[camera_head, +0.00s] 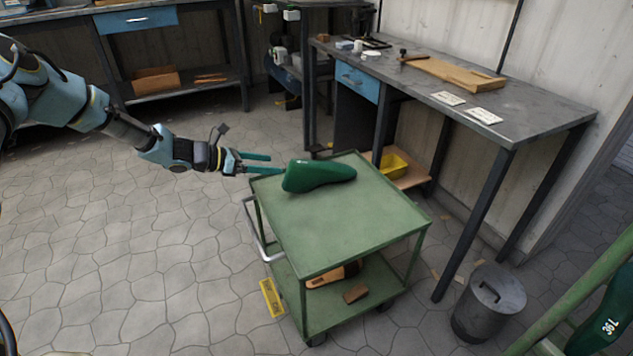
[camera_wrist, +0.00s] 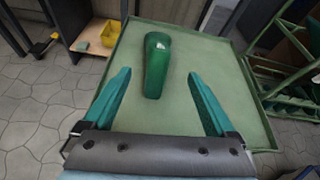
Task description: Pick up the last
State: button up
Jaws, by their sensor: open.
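The last (camera_head: 318,173) is a dark green, foot-shaped form lying on the top shelf of a green cart (camera_head: 350,235), near its back left edge. In the wrist view the last (camera_wrist: 156,65) lies lengthwise ahead of my gripper (camera_wrist: 160,88), with its near end roughly level with the fingertips. My gripper (camera_head: 265,163) is open and empty, with teal fingers. It reaches in from the left, over the cart's left edge, and the fingers point toward the last. Whether a finger touches the last cannot be told.
The cart's lower shelf holds brown pieces (camera_head: 355,293). A workbench (camera_head: 545,110) with boards and cards stands behind right. A grey bin (camera_head: 488,303) and a green rack (camera_head: 585,290) are at right. A yellow crate (camera_head: 393,165) sits behind the cart. Floor at left is clear.

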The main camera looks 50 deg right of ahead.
aim_at(301, 165)
jog(key=x, duration=0.6)
jog(key=shift+d, duration=0.1)
jog(key=x, duration=0.4)
jog(key=shift+d+r, duration=0.1)
jog(key=shift+d, duration=0.4)
jog(key=shift+c, duration=0.2)
jog(key=c, duration=1.4)
jog(key=shift+r, duration=0.1)
grip_shut()
